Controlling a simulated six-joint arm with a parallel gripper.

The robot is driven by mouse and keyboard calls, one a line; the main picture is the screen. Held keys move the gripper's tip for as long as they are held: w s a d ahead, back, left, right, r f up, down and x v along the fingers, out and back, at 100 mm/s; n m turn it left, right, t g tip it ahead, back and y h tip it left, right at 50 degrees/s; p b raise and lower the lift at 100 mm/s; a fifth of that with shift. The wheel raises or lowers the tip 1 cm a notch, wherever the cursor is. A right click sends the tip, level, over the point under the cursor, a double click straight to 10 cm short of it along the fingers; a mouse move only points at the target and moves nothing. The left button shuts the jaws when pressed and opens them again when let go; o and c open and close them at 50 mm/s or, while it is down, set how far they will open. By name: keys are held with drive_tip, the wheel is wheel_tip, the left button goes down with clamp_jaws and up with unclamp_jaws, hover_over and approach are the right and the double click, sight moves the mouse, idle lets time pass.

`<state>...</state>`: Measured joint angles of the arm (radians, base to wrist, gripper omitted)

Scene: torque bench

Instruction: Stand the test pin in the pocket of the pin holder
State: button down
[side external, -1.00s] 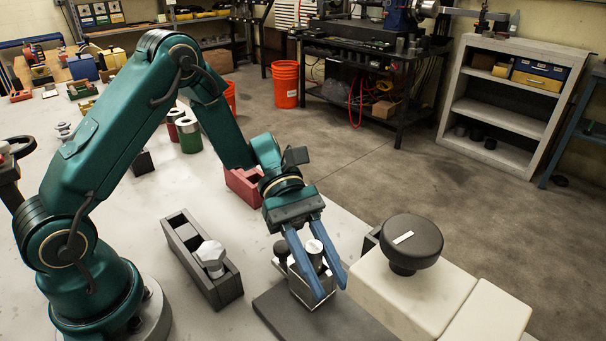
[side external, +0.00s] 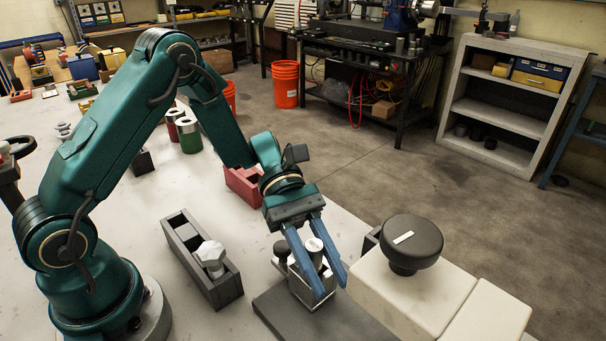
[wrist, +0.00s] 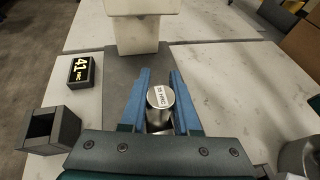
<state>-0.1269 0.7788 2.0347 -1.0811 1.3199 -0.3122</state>
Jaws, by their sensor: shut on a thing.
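A silver cylindrical pin labelled "35 HRC" (wrist: 160,97), which looks like the test pin, stands between the two blue fingers of my gripper (wrist: 161,78). In the side view the pin's bright round top (side external: 314,244) shows between the fingers of my gripper (side external: 331,290), which close in on both sides. A shiny metal block (side external: 301,288) is below the pin, partly hidden by the fingers. The wrist view shows a dark open-topped square box (wrist: 50,132) at left, with an empty-looking pocket. I cannot tell for sure whether it is the pin holder.
A dark grey plate (side external: 275,312) lies below my gripper. A cream machine body (side external: 410,290) with a black knob (side external: 409,240) stands at right. A dark grey tray with a hex piece (side external: 183,232) and a red block (side external: 243,186) are nearby. A "41 HRC" display (wrist: 83,72) stands beyond the square box.

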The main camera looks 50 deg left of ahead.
wheel_tip(320, 180, up, 8)
idle(1.9)
drive_tip(key=shift+r, duration=0.15)
idle(0.4)
drive_tip(key=w+d+n+t, duration=0.1)
drive_tip(key=w+n+t, duration=0.2)
drive_tip(key=w, duration=0.5)
drive_tip(key=w+d+r+n+t, duration=0.1)
drive_tip(key=w+n+t, duration=0.2)
drive_tip(key=w, duration=0.5)
drive_tip(key=shift+d+r+t, duration=0.25)
drive_tip(key=shift+t, duration=0.35)
drive_tip(key=shift+f, duration=0.1)
drive_tip(key=shift+f, duration=2.8)
drive_tip(key=shift+f, duration=0.2)
